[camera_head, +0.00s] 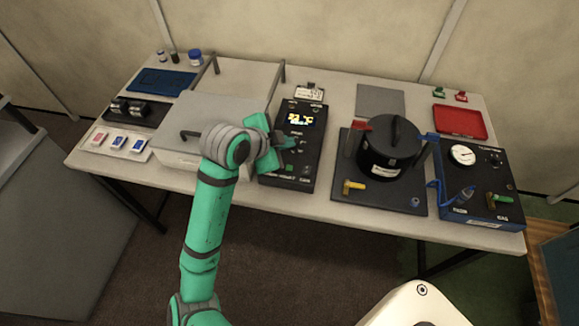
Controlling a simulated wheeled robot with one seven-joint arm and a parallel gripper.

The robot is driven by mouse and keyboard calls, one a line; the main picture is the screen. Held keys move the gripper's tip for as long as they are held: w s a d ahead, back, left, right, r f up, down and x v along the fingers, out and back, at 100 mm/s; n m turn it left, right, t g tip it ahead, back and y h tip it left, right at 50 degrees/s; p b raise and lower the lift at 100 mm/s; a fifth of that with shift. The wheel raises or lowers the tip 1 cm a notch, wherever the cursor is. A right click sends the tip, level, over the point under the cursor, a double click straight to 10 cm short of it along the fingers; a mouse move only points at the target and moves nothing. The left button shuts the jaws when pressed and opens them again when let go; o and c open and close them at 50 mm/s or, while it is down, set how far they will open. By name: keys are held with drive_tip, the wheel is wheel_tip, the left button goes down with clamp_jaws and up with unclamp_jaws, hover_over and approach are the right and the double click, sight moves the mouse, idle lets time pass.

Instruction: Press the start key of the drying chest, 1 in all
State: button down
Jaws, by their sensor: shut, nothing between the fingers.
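A black control unit (312,150) with a lit display (306,118) stands near the middle of the table. A small green key (290,168) shows on its front part; its lettering is too small to read. A pale box with a grey lid and a dark handle (190,134), likely the drying chest, stands directly left of the unit. My teal gripper (287,143) is over the unit's panel, below the display and just behind the green key. Its fingers are shut and empty. The gripper hides part of the panel, and I cannot tell whether it touches it.
A black cylindrical vessel (388,150) with a red and a yellow handle stands to the right. A blue gauge box (475,200) and red tray (460,122) are farther right. A blue tray (163,81) and cards (118,142) are at left. The table's front edge is mostly clear.

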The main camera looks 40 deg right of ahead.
idle(0.3)
drive_tip(key=shift+f, duration=4.4)
drive_tip(key=shift+f, duration=0.1)
drive_tip(key=shift+f, duration=0.3)
drive_tip(key=shift+f, duration=0.4)
drive_tip(key=shift+r, duration=0.8)
drive_tip(key=shift+r, duration=0.15)
drive_tip(key=shift+r, duration=2.4)
